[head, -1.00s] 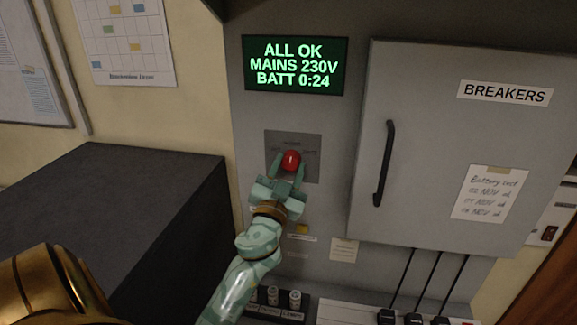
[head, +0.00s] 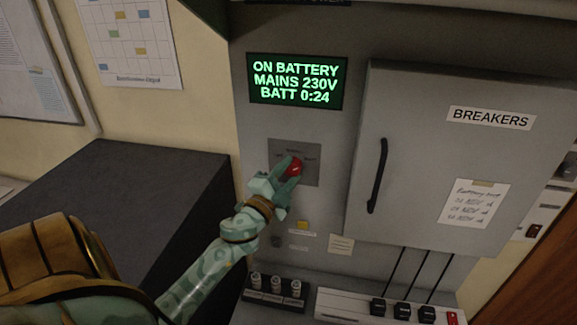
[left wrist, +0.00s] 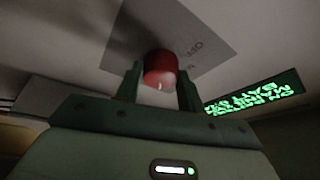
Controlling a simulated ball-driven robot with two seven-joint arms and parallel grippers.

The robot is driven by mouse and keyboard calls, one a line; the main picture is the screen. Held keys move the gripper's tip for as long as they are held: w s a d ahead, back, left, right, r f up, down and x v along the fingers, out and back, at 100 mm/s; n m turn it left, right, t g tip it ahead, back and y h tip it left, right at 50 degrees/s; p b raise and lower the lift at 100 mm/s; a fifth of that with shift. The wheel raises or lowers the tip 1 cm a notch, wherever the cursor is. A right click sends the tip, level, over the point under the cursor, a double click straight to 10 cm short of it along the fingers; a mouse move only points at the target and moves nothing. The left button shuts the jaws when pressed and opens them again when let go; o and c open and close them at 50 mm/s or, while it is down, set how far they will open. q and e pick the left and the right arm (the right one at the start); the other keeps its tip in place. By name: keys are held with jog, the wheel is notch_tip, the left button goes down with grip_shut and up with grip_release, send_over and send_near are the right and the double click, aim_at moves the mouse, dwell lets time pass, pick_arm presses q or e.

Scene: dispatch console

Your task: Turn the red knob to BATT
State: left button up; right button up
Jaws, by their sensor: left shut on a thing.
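The red knob (head: 293,167) sits on a grey label plate (head: 309,177) on the cabinet front. My left gripper (head: 286,166) is shut on the knob and tilted, its arm coming up from the lower left. In the left wrist view the knob (left wrist: 160,69) is between the two fingers (left wrist: 160,86), and a small light mark shows on it. The green display (head: 297,81) reads ON BATTERY, MAINS 230V, BATT 0:24. My right gripper is out of view.
The grey breaker door (head: 430,150) with its black handle (head: 377,176) is right of the knob. A yellow button (head: 303,225) and a row of small switches (head: 275,287) are below. A dark box (head: 120,205) stands at the left.

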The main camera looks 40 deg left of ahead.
pick_arm(q)
jog(key=shift+m+p, duration=0.3)
jog(key=shift+m, duration=0.1)
jog(key=o, duration=1)
jog(key=shift+c, duration=0.2)
jog(key=b+v, duration=0.5)
jog(key=v, duration=1.1)
jog(key=shift+s+r, duration=0.2)
jog(key=shift+r, duration=0.05)
jog(key=shift+a, duration=0.1)
